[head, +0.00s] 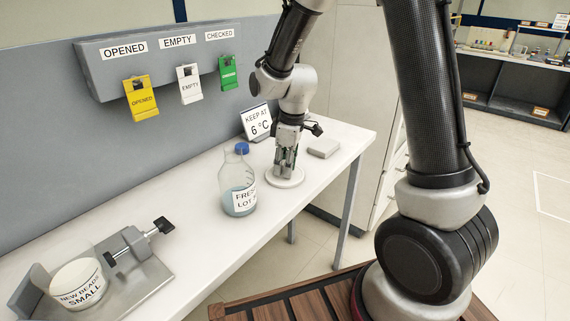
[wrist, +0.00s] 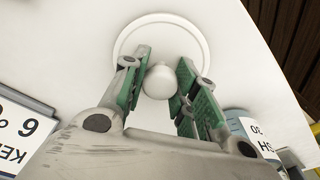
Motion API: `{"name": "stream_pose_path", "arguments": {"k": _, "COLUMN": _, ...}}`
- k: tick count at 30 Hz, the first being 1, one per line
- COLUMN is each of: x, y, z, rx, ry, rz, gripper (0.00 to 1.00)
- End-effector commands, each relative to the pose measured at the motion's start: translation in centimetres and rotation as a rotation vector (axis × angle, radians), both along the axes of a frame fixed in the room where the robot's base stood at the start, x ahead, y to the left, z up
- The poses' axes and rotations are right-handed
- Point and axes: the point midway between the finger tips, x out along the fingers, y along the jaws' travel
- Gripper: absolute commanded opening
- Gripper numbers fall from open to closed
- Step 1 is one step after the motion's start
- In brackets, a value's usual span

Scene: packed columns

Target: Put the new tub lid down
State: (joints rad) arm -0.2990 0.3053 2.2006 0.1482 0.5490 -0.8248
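The white round tub lid (head: 285,179) is at the bench top, right of the bottle, and looks level. In the wrist view the lid (wrist: 122,42) shows as a pale disc with a rounded knob (wrist: 159,82) in its middle. My gripper (head: 286,164) points straight down over it. In the wrist view my gripper's green-padded fingers (wrist: 163,75) stand on either side of the knob and appear to press on it. The lid seems to touch the bench, though its underside is hidden.
A blue-capped bottle (head: 239,186) stands close left of the lid. A "KEEP AT 6 °C" sign (head: 257,121) is behind, and a flat grey block (head: 323,147) lies to the right. A clamp (head: 132,246) and a labelled white tub (head: 79,285) are at front left.

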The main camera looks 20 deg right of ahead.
Motion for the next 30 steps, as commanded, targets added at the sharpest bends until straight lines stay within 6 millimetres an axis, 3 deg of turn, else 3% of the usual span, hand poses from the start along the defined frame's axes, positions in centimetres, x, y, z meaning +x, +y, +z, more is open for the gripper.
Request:
{"name": "stream_pose_path", "arguments": {"k": 3, "x": 0.0, "y": 0.0, "z": 0.0, "rx": 0.0, "ry": 0.0, "rz": 0.0, "gripper": 0.48}}
{"name": "stream_pose_path", "arguments": {"k": 14, "x": 0.1, "y": 0.0, "z": 0.6, "rx": 0.001, "ry": -0.003, "rz": 0.0, "gripper": 0.48}}
{"name": "stream_pose_path", "arguments": {"k": 17, "x": 0.0, "y": -0.1, "z": 1.9, "rx": 0.002, "ry": -0.005, "rz": -0.001, "gripper": 0.48}}
{"name": "stream_pose_path", "arguments": {"k": 30, "x": -0.6, "y": -1.1, "z": 10.9, "rx": 0.001, "ry": -0.004, "rz": -0.001, "gripper": 0.48}}
